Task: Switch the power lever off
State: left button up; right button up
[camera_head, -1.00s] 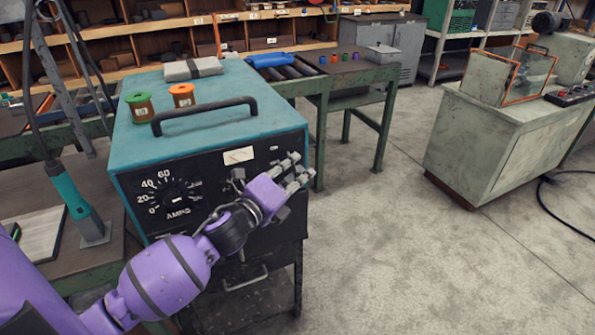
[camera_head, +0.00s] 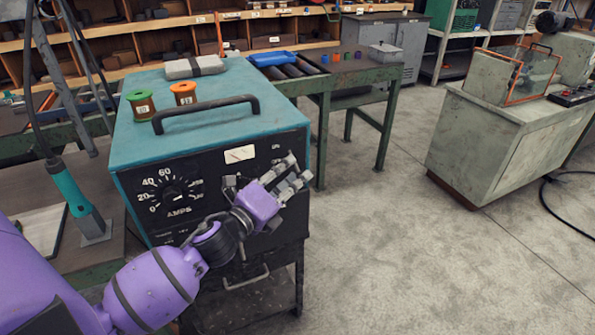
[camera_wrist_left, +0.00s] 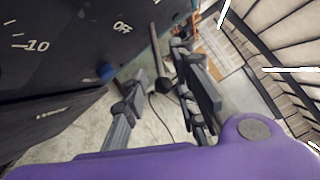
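The teal welding power unit (camera_head: 205,115) with a black front panel stands at the left of the head view. The panel carries an AMPS dial (camera_head: 172,194). My left gripper (camera_head: 292,172) is in front of the panel's right part and hides some of it. In the left wrist view its two fingers (camera_wrist_left: 163,103) stand apart, with a gap between them. My right gripper is out of view.
A green spool (camera_head: 140,104) and an orange spool (camera_head: 183,93) stand on the unit, behind its black handle (camera_head: 205,110). A blue knob (camera_wrist_left: 106,72) is on the panel near the left finger in the wrist view.

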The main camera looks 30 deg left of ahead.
pick_arm(q)
jog(key=s+a, duration=0.1)
jog(key=s, duration=0.8)
jog(key=shift+a+f, duration=0.15)
jog(key=shift+a, duration=0.1)
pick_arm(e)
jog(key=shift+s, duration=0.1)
